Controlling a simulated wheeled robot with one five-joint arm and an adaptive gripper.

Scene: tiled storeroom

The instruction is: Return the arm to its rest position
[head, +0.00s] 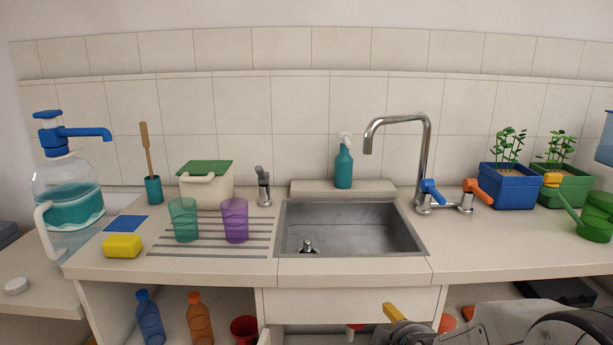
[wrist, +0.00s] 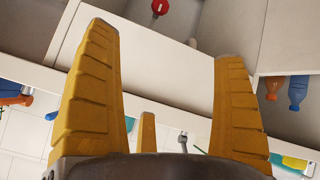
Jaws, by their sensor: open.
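My gripper (wrist: 164,42) is open in the wrist view, with its two ridged yellow fingers wide apart and nothing between them. In the head view my gripper (head: 394,312) shows only as a yellow finger low at the bottom edge, in front of the cabinet below the sink. My grey arm fills the bottom right corner there. The rest of the gripper is hidden or cut off.
The counter front (head: 350,302) with the metal sink (head: 345,240) is behind the gripper. Blue (head: 150,318) and orange (head: 200,318) bottles stand in the left open compartment. Cups, a dispenser and potted plants stand on the counter. A red round thing (wrist: 160,7) shows in the wrist view.

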